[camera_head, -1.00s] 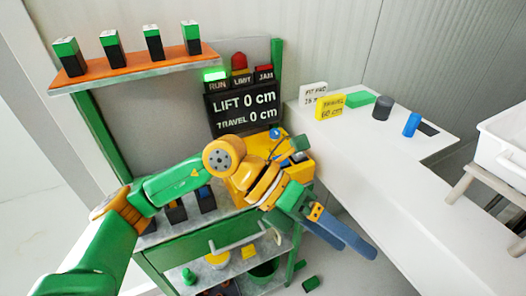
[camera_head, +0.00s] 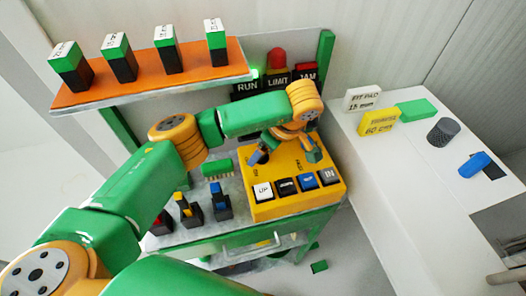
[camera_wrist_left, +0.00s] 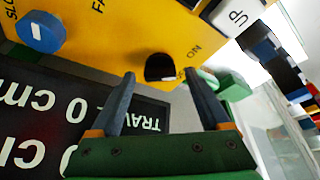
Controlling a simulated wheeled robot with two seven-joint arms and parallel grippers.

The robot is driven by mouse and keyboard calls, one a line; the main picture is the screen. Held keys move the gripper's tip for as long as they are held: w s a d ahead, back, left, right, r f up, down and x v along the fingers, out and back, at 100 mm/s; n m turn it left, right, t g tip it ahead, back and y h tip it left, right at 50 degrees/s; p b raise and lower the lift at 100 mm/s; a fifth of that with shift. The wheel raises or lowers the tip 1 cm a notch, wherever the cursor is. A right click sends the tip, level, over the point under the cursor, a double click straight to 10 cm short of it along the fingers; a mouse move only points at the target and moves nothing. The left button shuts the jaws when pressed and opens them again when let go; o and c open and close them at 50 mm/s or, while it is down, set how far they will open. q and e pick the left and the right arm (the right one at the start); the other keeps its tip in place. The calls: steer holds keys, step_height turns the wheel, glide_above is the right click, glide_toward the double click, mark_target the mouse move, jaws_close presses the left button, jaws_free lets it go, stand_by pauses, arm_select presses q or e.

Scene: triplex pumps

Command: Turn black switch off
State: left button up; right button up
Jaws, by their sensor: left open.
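The yellow control box (camera_head: 325,190) stands on the bench in the head view; its top also fills the upper part of the wrist view (camera_wrist_left: 115,30). There the black switch (camera_wrist_left: 160,67) sits near the box's edge, beside the ON lettering. My left gripper (camera_wrist_left: 159,76) is open and empty, its two dark blue fingers pointing at the switch, one to each side of it in the picture. I cannot tell whether they touch it. In the head view my left gripper (camera_head: 258,154) is over the box's back left part, and my wrist hides the switch. My right gripper is out of view.
A blue knob (camera_wrist_left: 41,32) sits on the same box. A row of buttons, including a white UP button (camera_head: 264,191), lines its front. The dark display board (camera_wrist_left: 60,120) is close to my fingers. An orange shelf (camera_head: 150,78) with several green-topped blocks hangs at the back left.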

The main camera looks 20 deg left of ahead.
arm_select(q)
jaws_close()
steer(key=m+b, duration=0.2)
steer(key=m+t+h+b, duration=0.1)
steer(key=m+b, duration=0.1)
steer(key=shift+s+f+t, duration=0.15)
steer(key=shift+f+t, duration=0.05)
steer(key=shift+t, duration=0.1)
steer(key=shift+a+r+m+t+h+b, duration=0.15)
steer(key=shift+m+t+h+b, duration=0.25)
steer(key=shift+m+b, duration=1.15)
steer(key=shift+s+r+m, duration=0.1)
steer(key=shift+m, duration=0.15)
jaws_free()
